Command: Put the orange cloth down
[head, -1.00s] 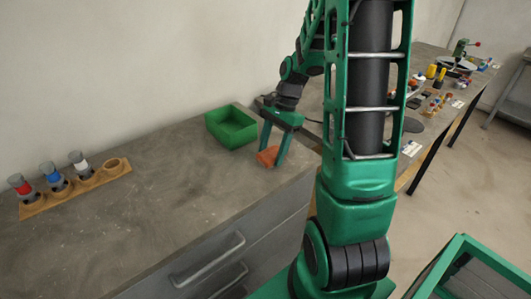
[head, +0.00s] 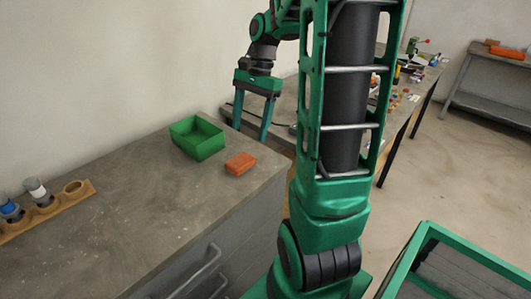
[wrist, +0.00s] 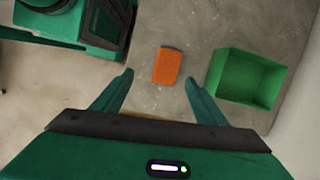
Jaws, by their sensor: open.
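The orange cloth (head: 240,163) is a small folded block lying flat on the grey counter (head: 150,205), near its right end and beside the green bin. It also shows in the wrist view (wrist: 167,66), beyond and between the fingertips, with clear space around it. My gripper (head: 250,120) is open and empty, raised above and behind the cloth in the head view. In the wrist view my gripper (wrist: 158,88) has its two fingers spread wide with nothing between them.
An open, empty green bin (head: 197,138) stands just left of the cloth. A wooden rack (head: 48,212) with capped vials is at the far left. A second bench (head: 290,113) with tools stands behind. The counter's middle is clear.

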